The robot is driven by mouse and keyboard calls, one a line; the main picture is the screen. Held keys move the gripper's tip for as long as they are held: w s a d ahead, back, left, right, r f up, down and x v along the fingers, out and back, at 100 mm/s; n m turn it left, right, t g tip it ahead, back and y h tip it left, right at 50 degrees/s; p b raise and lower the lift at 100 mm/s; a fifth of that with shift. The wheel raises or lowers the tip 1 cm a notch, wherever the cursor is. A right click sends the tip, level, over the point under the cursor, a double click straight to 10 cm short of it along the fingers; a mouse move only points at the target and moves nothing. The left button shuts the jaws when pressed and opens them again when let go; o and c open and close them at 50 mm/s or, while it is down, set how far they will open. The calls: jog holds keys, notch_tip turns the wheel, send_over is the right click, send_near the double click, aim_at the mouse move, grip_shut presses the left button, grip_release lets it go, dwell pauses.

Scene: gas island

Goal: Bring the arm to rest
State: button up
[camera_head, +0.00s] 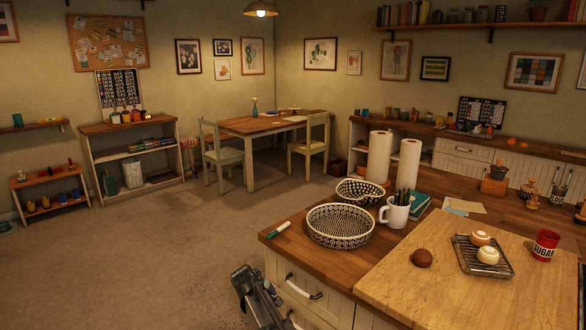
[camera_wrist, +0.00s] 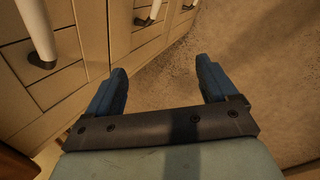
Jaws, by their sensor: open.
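My gripper shows in the wrist view (camera_wrist: 164,80) with its two blue fingers apart and nothing between them. It points down past the cream cabinet front (camera_wrist: 85,45) toward the carpet (camera_wrist: 180,65). In the head view part of my arm (camera_head: 258,300) shows low in the picture, left of the island's drawers and below the level of its wooden top (camera_head: 300,262). The fingertips cannot be made out there.
A drawer handle (camera_head: 303,287) sticks out close to my arm. Open carpet (camera_head: 150,270) lies to the left.

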jog(key=s+d+f+m+g, duration=0.3)
jog(key=s+d+f, duration=0.7)
jog(key=s+f, duration=0.2)
jog(key=s+d+f+m+g, duration=0.3)
jog(key=s+d+f, duration=0.6)
jog(key=s+f, duration=0.3)
jog(key=s+d+f+m+g+y, duration=0.1)
jog(key=s+d+f+m, duration=0.1)
jog(key=s, duration=0.7)
jog(key=s+d+f+m+g+y, duration=0.1)
jog(key=s+d+f+m+g, duration=0.1)
jog(key=s, duration=0.8)
jog(key=s+d+f+m+g, duration=0.2)
jog(key=s+d+f+m, duration=0.1)
jog(key=s, duration=0.6)
jog(key=shift+s+f+m+y, duration=0.35)
jog(key=shift+f+m+y, duration=0.05)
jog(key=shift+f, duration=0.45)
